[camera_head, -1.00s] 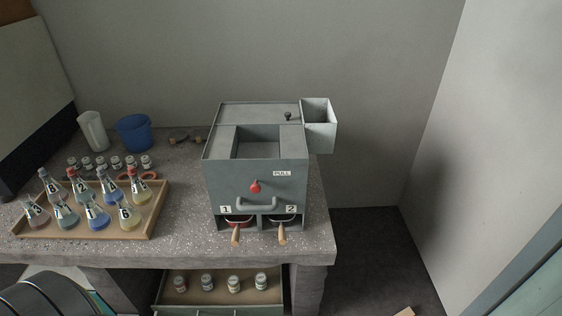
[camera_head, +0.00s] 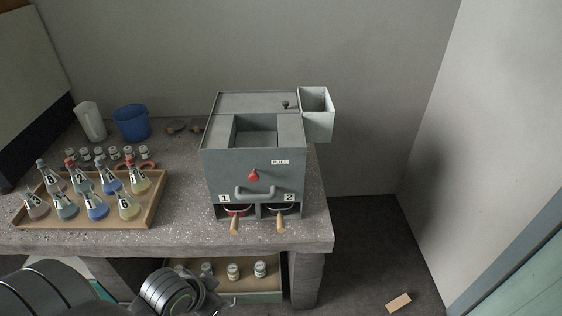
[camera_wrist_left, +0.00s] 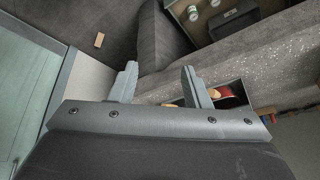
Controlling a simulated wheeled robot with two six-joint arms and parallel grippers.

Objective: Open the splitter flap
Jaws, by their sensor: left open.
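The grey splitter box (camera_head: 228,172) stands on the bench near its right end. Its front carries a red knob (camera_head: 253,176) beside a PULL label (camera_head: 280,162), with a grey bar handle (camera_head: 256,192) below. Two slots marked 1 and 2 at its foot hold pans with wooden handles (camera_head: 235,226). In the head view my left arm comes in at the bottom left, its gripper out of sight. In the left wrist view my left gripper (camera_wrist_left: 158,84) is open and empty, with the bench edge and a red pan beyond its fingers. My right gripper is in neither view.
A wooden tray (camera_head: 150,215) of several labelled flasks sits on the bench to the left. Behind are small jars, a white beaker (camera_head: 91,121) and a blue cup (camera_head: 131,122). A wooden block (camera_head: 398,302) lies on the floor.

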